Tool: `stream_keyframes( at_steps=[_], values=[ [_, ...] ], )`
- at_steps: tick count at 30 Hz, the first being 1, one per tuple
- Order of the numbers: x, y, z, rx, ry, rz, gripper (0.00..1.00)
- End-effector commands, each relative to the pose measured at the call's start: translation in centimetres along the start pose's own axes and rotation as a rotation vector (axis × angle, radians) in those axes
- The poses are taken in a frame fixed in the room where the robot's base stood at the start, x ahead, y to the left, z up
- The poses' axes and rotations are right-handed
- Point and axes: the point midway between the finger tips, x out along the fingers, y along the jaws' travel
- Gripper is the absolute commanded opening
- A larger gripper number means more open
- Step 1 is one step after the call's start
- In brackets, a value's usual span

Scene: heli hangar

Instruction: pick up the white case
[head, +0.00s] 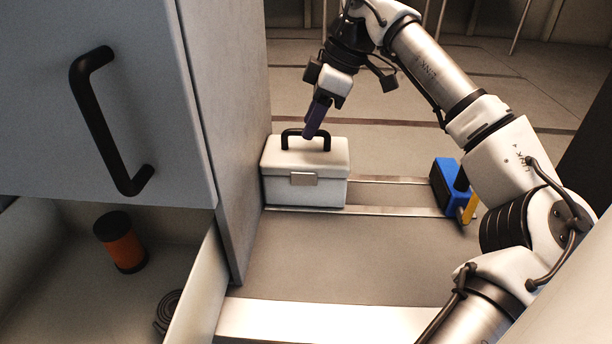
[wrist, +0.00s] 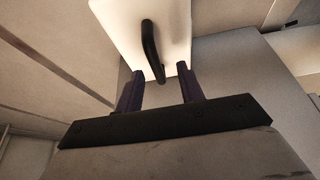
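The white case (head: 305,187) is a box with a black top handle (head: 291,138) and a metal latch on its front. It stands upright on the floor beside the grey cabinet's side. My gripper (head: 314,122) is above the case, close to its handle. In the wrist view my gripper's two dark fingers (wrist: 159,82) are apart, and the end of the black handle (wrist: 151,50) shows near the gap between their tips. The case's pale lid (wrist: 118,32) lies beyond them. I cannot tell whether the fingers touch the handle.
A grey cabinet (head: 255,90) with a black pull handle stands close on the left. An open drawer (head: 190,290) below holds an orange and black cylinder (head: 122,243) and a dark coil (head: 167,312). A blue tool with yellow (head: 446,183) sits right of the case.

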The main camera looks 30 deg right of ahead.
Motion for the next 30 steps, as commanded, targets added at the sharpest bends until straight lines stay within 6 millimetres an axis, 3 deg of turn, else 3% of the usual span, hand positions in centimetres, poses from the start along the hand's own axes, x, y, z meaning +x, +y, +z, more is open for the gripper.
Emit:
stream_keyframes(
  at_steps=[1, 6, 15, 24, 30],
  values=[
    [1.3, 0.2, 0.2, -0.001, 0.001, -0.002, 0.38],
    [3.6, 0.3, 0.3, -0.002, 0.001, -0.002, 0.38],
    [3.8, 0.3, 0.1, 0.0, 0.001, -0.001, 0.38],
    [3.8, 0.3, 0.2, 0.0, 0.0, -0.001, 0.0],
    [3.8, 0.3, 0.2, 0.0, 0.0, -0.002, 0.0]
  ],
)
